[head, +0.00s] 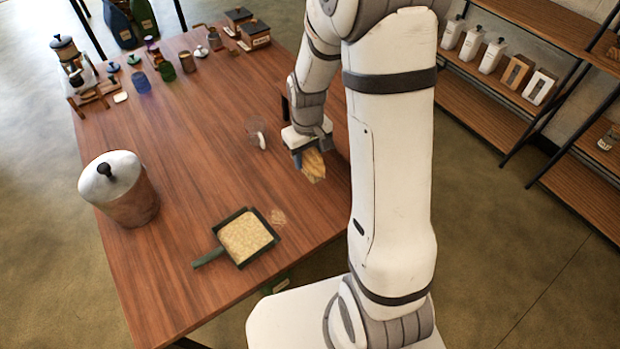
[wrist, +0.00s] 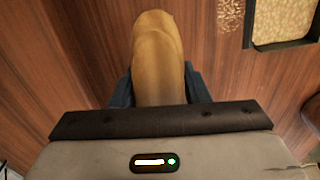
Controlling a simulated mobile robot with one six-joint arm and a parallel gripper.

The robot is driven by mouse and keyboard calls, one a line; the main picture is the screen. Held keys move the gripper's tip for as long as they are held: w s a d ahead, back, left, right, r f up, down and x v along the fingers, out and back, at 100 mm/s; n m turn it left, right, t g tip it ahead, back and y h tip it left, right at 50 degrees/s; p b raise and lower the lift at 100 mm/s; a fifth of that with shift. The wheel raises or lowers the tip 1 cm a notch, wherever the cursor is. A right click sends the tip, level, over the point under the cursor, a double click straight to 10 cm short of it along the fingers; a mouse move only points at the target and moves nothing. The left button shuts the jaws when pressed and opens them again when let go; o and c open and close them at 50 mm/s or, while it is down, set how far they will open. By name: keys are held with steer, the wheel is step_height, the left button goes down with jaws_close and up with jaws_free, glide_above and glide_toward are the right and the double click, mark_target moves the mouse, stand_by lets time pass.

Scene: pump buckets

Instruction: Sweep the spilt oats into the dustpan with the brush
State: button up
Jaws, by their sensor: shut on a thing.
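My gripper (head: 303,150) is shut on the tan brush (head: 314,167) and holds it over the right side of the table. In the wrist view the brush (wrist: 157,50) sticks out between the blue fingers (wrist: 158,88). Its lower end is hard to make out, and I cannot tell whether it touches the table. The dark green dustpan (head: 270,224) lies near the front edge, its handle to the left, with a layer of oats (head: 245,238) in it. A small patch of spilt oats (head: 278,217) lies on the wood just right of the pan; it also shows in the wrist view (wrist: 229,14).
A large lidded pot (head: 125,200) stands at the left edge. Jars and small boxes (head: 254,36) crowd the far end. The middle of the table is mostly clear.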

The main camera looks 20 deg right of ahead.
mark_target(311, 167)
steer(key=shift+s+f+n+b, duration=0.35)
steer(key=shift+s+f+b, duration=0.05)
steer(key=shift+s+b, duration=0.25)
steer(key=shift+s+f+n+b, duration=0.35)
steer(key=shift+s+f+b, duration=0.05)
steer(key=shift+s+b, duration=0.25)
steer(key=shift+f+b, duration=1.25)
steer(key=shift+f, duration=0.55)
